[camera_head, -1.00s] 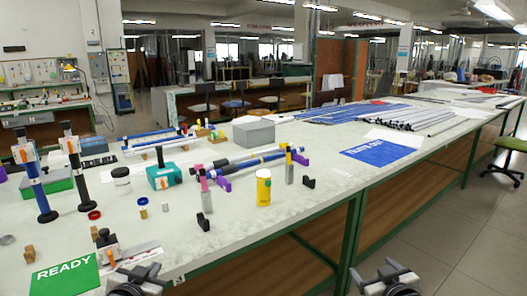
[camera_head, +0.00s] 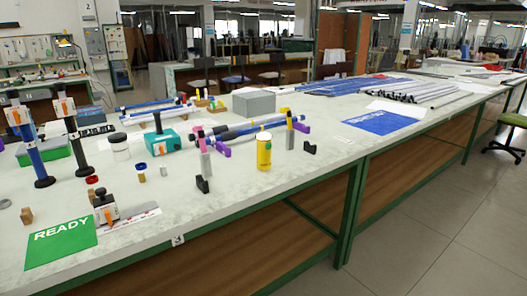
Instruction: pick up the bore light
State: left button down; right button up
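I cannot tell for sure which item is the bore light. Two slim grey upright sticks stand on the bench, one with a pink top (camera_head: 205,163) and one with a yellow-green top (camera_head: 290,136). A yellow cylinder with a white top (camera_head: 264,153) stands between them, nearer the front edge. Neither of my grippers shows in the head view now.
A green READY mat (camera_head: 60,243) lies at the front left, beside a small grey device (camera_head: 106,206). Two tall black-based stands (camera_head: 72,135) rise at the left. A grey box (camera_head: 254,102) and a blue sheet (camera_head: 381,122) lie farther back. The front-right bench is mostly clear.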

aim_at(264, 156)
jog(key=z, duration=0.15)
jog(key=k, duration=0.25)
jog(key=z, duration=1.55)
jog(key=i, duration=0.35)
jog(key=u, duration=0.9)
jog(key=i, duration=1.25)
jog(key=u, duration=1)
